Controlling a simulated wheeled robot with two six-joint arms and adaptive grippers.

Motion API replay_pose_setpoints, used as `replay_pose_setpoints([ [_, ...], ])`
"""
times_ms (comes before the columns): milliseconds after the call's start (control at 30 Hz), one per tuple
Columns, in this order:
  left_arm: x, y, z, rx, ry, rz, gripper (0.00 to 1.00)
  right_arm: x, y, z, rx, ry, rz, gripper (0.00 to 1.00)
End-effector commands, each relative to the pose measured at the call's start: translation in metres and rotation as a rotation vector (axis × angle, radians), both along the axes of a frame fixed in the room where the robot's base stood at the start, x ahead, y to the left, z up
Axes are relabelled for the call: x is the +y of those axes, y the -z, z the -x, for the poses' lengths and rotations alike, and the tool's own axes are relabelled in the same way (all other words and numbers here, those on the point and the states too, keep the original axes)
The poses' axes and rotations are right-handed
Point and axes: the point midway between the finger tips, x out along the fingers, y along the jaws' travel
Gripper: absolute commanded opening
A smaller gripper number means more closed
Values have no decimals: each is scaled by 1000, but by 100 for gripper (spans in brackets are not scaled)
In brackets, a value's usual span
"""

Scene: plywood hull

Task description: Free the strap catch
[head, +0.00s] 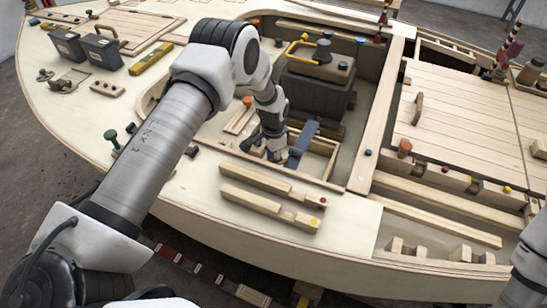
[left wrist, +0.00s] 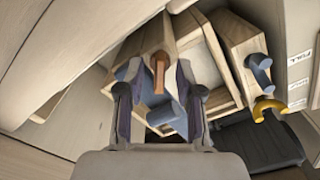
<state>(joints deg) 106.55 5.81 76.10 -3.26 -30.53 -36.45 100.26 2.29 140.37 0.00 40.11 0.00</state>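My left gripper (head: 277,153) reaches down into the open well of the hull, beside a blue strap-like piece (head: 302,141). In the left wrist view the two fingers of my left gripper (left wrist: 158,88) stand apart. A brown upright peg (left wrist: 159,73) and blue parts (left wrist: 160,112) show between them. I cannot tell whether either finger touches these parts, or which part is the catch itself. The gripper hides part of that spot in the head view. My right gripper is out of view; only my right arm shows at the lower right edge.
A dark box (head: 318,85) with a yellow handle (head: 300,47) stands behind the gripper in the well. Two wooden bars (head: 254,204) lie on the near deck. A slatted hatch (head: 460,115) lies to the right. Small black boxes (head: 100,52) stand on the left deck.

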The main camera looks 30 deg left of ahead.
Motion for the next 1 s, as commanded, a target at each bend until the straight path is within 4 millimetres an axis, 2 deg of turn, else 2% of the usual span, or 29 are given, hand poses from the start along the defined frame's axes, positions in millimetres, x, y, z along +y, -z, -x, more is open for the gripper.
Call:
replay_pose_setpoints([
  [167,0,-2,-1,-1,0,0,35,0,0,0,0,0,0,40],
  [267,0,-10,-1,-2,0,0,35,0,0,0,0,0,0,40],
  [367,0,-29,-2,-5,0,0,35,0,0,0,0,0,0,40],
  [600,0,-91,-2,-4,0,1,35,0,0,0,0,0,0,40],
  [700,0,-108,-1,-2,0,0,35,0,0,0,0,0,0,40],
  [800,0,-118,-1,-1,0,1,35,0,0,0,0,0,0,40],
  [1000,0,-120,-1,0,0,0,35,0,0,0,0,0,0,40],
])
